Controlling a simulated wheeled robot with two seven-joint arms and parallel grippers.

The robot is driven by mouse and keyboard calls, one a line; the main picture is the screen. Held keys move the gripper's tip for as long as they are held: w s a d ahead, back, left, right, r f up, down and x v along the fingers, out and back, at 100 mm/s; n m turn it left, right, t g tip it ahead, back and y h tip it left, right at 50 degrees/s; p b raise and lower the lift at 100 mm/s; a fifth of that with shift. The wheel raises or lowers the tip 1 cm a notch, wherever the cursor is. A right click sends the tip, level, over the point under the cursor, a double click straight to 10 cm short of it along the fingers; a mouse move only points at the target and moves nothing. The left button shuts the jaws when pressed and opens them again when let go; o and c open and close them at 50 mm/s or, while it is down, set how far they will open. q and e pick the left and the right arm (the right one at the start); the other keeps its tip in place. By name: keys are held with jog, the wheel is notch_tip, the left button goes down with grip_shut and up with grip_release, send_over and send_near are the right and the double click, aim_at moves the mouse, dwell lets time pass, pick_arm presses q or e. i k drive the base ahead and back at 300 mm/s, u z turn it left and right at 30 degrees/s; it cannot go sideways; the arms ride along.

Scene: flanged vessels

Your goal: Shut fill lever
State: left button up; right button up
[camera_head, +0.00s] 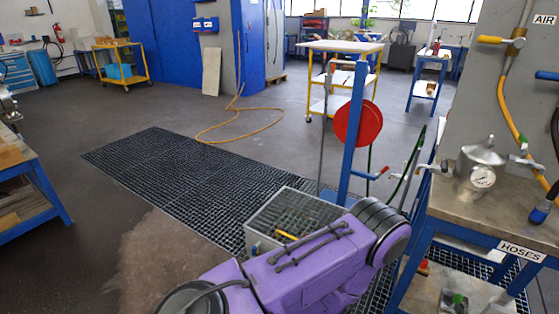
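A silver flanged vessel (482,158) with a round gauge (483,178) stands on the bench at the right. A small lever (428,167) sticks out on its left side and another fitting (521,160) on its right. A yellow-handled lever (491,40) sits on a brass valve on the grey panel, pointing left. A blue lever (546,75) is at the right edge. No label shows which is the fill lever. My purple arm crosses the bottom middle; neither gripper shows.
The bench (446,205) has a "HOSES" label (521,251) on its front edge. A blue post with a red disc (358,123) stands left of it. A grey crate (289,216) is behind my arm. Floor grating (165,174) and open floor lie to the left.

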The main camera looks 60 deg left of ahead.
aim_at(254, 248)
jog(key=k, duration=1.3)
jog(key=u, duration=0.75)
jog(key=i, duration=0.95)
jog(key=u, duration=1)
jog(key=i, duration=0.55)
jog(key=u, duration=0.2)
jog(key=k, duration=0.6)
jog(key=u, duration=0.45)
jog(key=i, duration=1.55)
jog(key=z, duration=0.25)
